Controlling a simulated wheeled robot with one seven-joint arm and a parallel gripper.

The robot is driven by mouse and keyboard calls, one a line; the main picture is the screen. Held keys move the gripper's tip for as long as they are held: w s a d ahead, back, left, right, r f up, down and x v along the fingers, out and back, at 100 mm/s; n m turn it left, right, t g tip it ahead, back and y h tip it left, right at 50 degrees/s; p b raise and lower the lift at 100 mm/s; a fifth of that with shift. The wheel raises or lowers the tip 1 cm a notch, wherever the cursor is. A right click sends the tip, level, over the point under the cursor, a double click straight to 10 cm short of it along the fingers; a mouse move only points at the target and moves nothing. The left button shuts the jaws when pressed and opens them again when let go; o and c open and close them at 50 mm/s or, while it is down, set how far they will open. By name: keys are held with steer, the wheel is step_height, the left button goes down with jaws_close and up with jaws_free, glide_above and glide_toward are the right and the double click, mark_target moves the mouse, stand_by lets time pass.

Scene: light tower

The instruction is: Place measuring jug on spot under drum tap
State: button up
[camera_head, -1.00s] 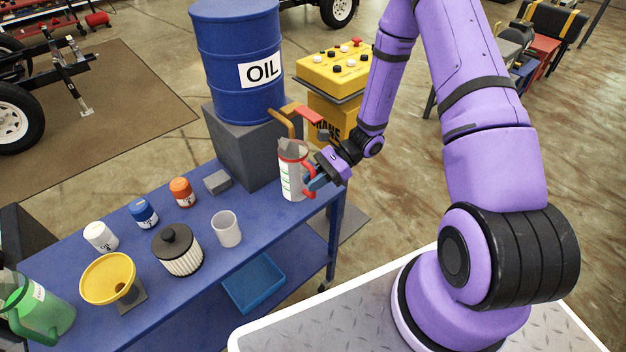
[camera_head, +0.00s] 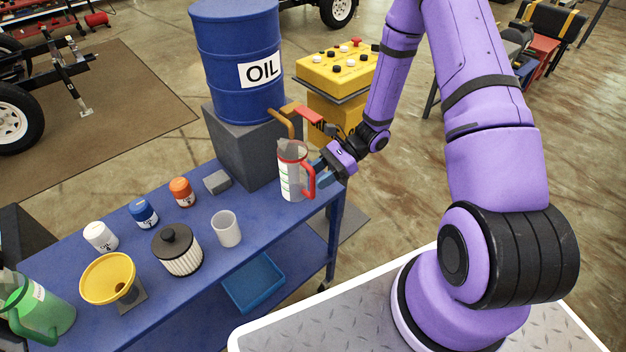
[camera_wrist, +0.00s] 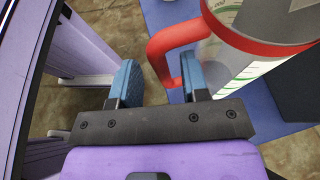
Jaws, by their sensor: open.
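The measuring jug (camera_head: 291,172) is clear with a red rim, red handle and green markings. It stands upright on the blue bench's right end, beneath the drum tap (camera_head: 291,117). The tap has a brown spout and red lever, on the blue oil drum (camera_head: 238,62). My gripper (camera_head: 323,177) is just right of the jug and open. In the wrist view the blue fingertips (camera_wrist: 160,82) are apart, and the jug's red handle (camera_wrist: 172,50) is ahead, close to the right finger. Whether they touch is unclear. The spot under the jug is hidden.
The drum stands on a grey block (camera_head: 243,145). On the blue bench (camera_head: 205,262) are a grey cup (camera_head: 226,229), an oil filter (camera_head: 178,251), a yellow funnel (camera_head: 107,278), several small bottles and a green jug (camera_head: 45,312). A yellow control box (camera_head: 337,68) stands behind.

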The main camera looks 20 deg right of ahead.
steer(key=v, duration=1)
steer(key=s+a+r+n+h, duration=0.1)
steer(key=s+r+n+h, duration=0.15)
steer(key=r, duration=0.55)
steer(key=s+a+r+n+h, duration=0.2)
steer(key=r+n+h, duration=0.15)
steer(key=r, duration=0.35)
steer(key=s+a+r+n+h, duration=0.1)
steer(key=s+r+n+h, duration=0.15)
steer(key=r, duration=0.55)
steer(key=s+r+n+t+h, duration=0.5)
steer(key=s+r+n, duration=0.3)
steer(key=s+r, duration=0.6)
steer(key=shift+s+a+t, duration=0.2)
steer(key=shift+s+t, duration=0.5)
steer(key=shift+t, duration=0.2)
steer(key=shift+c, duration=0.2)
